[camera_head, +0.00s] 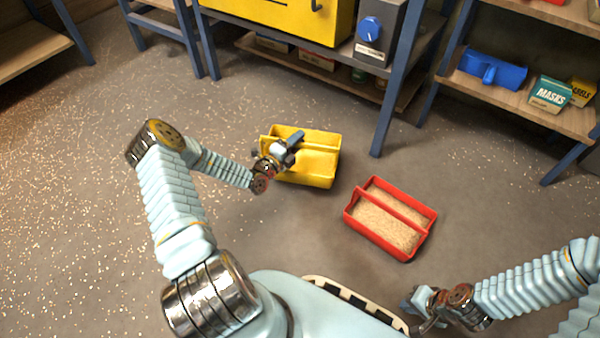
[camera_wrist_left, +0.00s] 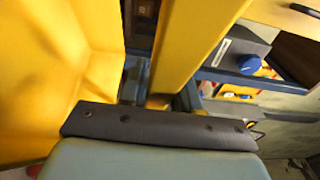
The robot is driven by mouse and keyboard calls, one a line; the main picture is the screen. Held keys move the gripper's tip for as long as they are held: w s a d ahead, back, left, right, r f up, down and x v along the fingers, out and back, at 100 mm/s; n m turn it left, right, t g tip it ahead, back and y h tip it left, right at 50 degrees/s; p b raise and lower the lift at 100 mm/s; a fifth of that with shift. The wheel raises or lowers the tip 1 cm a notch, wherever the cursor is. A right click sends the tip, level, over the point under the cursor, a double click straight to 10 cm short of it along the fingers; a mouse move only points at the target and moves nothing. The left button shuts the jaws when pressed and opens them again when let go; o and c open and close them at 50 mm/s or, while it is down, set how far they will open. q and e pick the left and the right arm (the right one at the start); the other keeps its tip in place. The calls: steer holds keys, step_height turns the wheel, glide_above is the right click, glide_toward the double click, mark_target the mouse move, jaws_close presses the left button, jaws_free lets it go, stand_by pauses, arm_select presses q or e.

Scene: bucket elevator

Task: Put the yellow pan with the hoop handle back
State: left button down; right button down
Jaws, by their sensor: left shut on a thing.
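The yellow pan (camera_head: 318,168) is on or just above the floor left of the red pan; I cannot tell if it touches the floor. It looks empty, and a bar-like handle runs across its middle. My left gripper (camera_head: 292,143) is shut on this handle, and its fingers hide part of it. In the left wrist view, the yellow pan (camera_wrist_left: 50,80) fills the left side, with a yellow bar beside it and the dark gripper edge below. My right gripper (camera_head: 414,310) is low at the right, away from the pans; its fingers are too small to judge.
A red pan (camera_head: 383,249) filled with grain-like material stands on the floor. A blue-framed bench behind carries a yellow machine (camera_head: 285,15) and a grey box with a blue knob (camera_head: 370,29). Grains litter the left floor.

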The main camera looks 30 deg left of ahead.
arm_select(q)
step_height(320, 180, down, 8)
steer(key=shift+f+b, duration=0.1)
steer(key=shift+b, duration=1.05)
steer(key=c, duration=0.8)
jaws_free()
steer(key=shift+s, duration=0.15)
steer(key=s+a+p, duration=0.2)
steer(key=s, duration=0.9)
steer(key=shift+s, duration=0.25)
